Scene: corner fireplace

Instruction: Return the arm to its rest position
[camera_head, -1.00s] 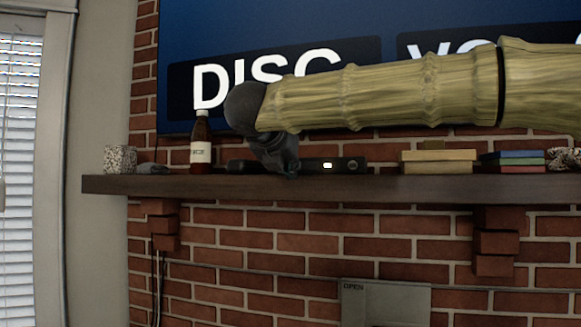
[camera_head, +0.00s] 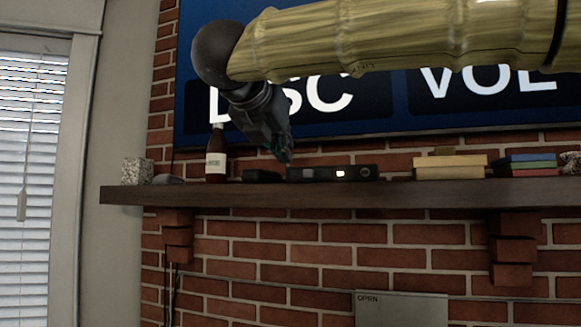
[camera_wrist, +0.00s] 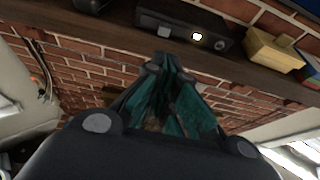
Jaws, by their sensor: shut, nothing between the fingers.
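My arm reaches in from the upper right of the head view, in front of the wall screen. My gripper (camera_head: 284,156) hangs from its end, pointing down and to the right, in front of the mantel and just above the level of the black box in the picture. In the wrist view my gripper (camera_wrist: 168,62) shows its dark and teal fingers drawn together at the tips. It is shut and holds nothing. The wooden mantel shelf (camera_head: 330,195) lies below and behind it in the head view.
On the mantel stand a speckled cube (camera_head: 137,171), a brown bottle (camera_head: 216,160), a black box with a lit spot (camera_head: 325,173), yellow boxes (camera_head: 450,167) and stacked books (camera_head: 527,165). A screen (camera_head: 380,110) hangs above. A grey panel (camera_head: 400,308) is below.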

